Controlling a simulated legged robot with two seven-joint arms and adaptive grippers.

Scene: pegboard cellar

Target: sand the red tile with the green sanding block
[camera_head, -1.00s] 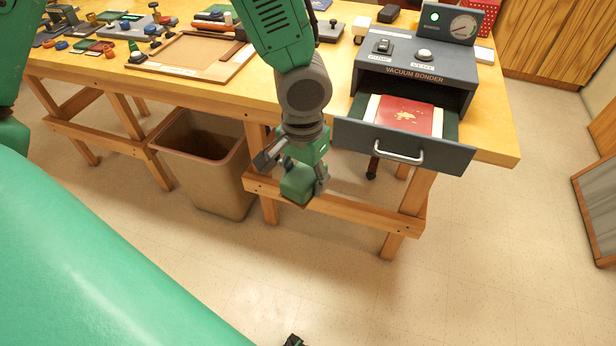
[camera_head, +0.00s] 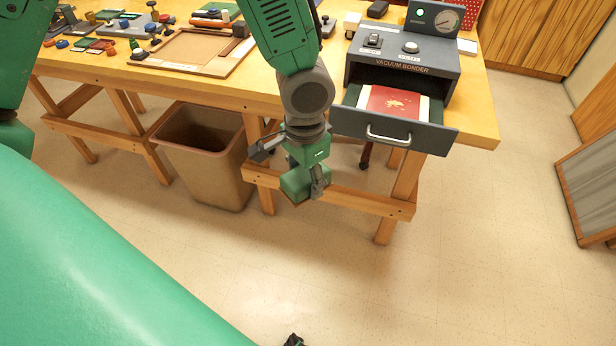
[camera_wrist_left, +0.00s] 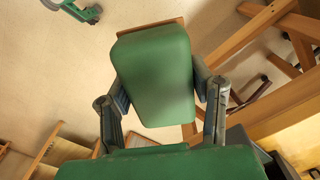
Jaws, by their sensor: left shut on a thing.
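The green sanding block (camera_head: 297,184) is held in my left gripper (camera_head: 303,180), in front of the workbench and below its top. In the left wrist view the block (camera_wrist_left: 155,70) fills the space between the fingers, which are shut on its sides. A brown layer shows along its edge. The red tile (camera_head: 396,101), with pale speckled patches, lies in the open drawer (camera_head: 432,139) of the vacuum bonder (camera_head: 411,69), up and right of the gripper and apart from the block. A small dark tip (camera_head: 294,341) at the bottom edge may belong to my right gripper; its fingers are unclear.
The wooden workbench (camera_head: 255,97) bears a brown tray (camera_head: 190,52) and several tools at the left. A brown bin (camera_head: 203,150) stands under its front edge. A grey-faced wooden panel (camera_head: 590,188) is at the right. The floor in front is clear.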

